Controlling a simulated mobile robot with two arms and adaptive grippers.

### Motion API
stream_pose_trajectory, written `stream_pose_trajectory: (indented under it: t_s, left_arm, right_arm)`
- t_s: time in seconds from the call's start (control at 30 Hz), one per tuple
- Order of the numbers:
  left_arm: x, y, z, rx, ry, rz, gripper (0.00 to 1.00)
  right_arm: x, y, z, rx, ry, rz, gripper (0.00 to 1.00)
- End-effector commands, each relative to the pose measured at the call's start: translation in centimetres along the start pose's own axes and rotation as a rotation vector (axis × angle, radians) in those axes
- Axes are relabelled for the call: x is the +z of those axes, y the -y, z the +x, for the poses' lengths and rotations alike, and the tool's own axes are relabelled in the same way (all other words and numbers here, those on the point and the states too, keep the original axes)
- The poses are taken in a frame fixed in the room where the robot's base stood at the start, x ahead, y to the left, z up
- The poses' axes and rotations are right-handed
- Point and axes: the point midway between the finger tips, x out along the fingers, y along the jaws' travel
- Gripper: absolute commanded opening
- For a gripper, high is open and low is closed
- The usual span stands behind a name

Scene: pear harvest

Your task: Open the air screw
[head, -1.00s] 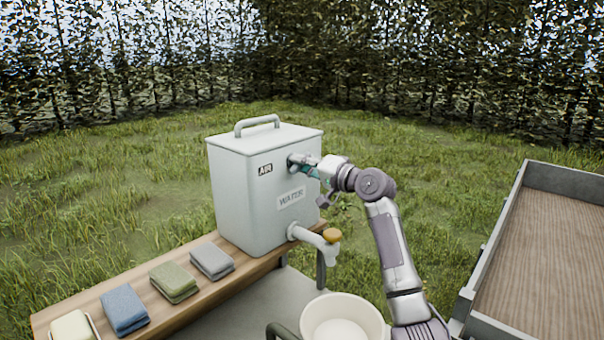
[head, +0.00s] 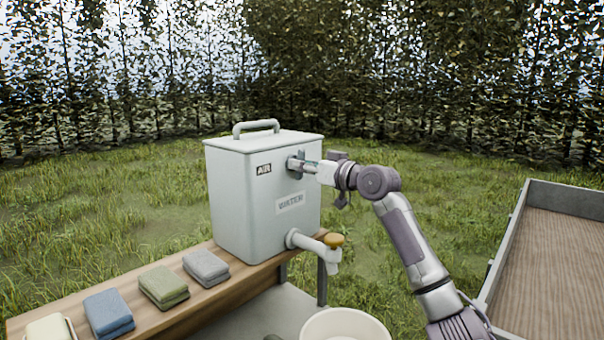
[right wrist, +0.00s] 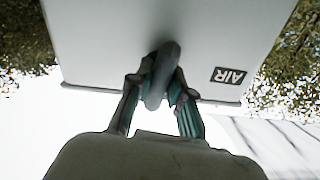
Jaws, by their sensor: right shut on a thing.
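The grey water tank (head: 235,205) stands on the wooden bench, with an AIR label (head: 264,169) and a WATER label. The air screw (head: 293,163), a grey knob beside the AIR label, sticks out of the tank's front and is partly hidden by my gripper. My right gripper (head: 303,166) is shut on the air screw. In the right wrist view its two fingers (right wrist: 157,100) sit on either side of the elongated grey knob (right wrist: 162,72). My left gripper is not in view.
Folded cloths (head: 163,285) lie on the bench (head: 190,312) at left. A wood-floored cart bed (head: 550,260) stands at right. Grass surrounds everything.

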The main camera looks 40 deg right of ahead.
Motion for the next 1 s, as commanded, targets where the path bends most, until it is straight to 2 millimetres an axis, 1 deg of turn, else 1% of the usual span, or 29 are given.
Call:
stream_pose_trajectory:
  t_s: [0.03, 0.2, 0.43, 0.7, 1.0]
  left_arm:
    - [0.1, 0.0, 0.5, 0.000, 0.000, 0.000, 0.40]
    - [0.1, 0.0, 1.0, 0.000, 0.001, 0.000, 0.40]
    - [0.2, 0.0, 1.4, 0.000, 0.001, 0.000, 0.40]
    - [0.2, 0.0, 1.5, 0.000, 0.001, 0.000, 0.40]
    - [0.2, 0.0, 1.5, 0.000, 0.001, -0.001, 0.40]
  right_arm:
    - [0.2, -0.1, 0.0, 0.001, 0.000, -0.042, 0.00]
    - [0.1, -0.1, 0.0, 0.001, 0.000, -0.171, 0.00]
    - [0.0, -0.1, 0.0, 0.001, 0.000, -0.296, 0.00]
    - [0.1, 0.0, 0.0, 0.000, 0.001, -0.363, 0.00]
    - [0.0, 0.0, 0.0, 0.001, 0.001, -0.373, 0.00]
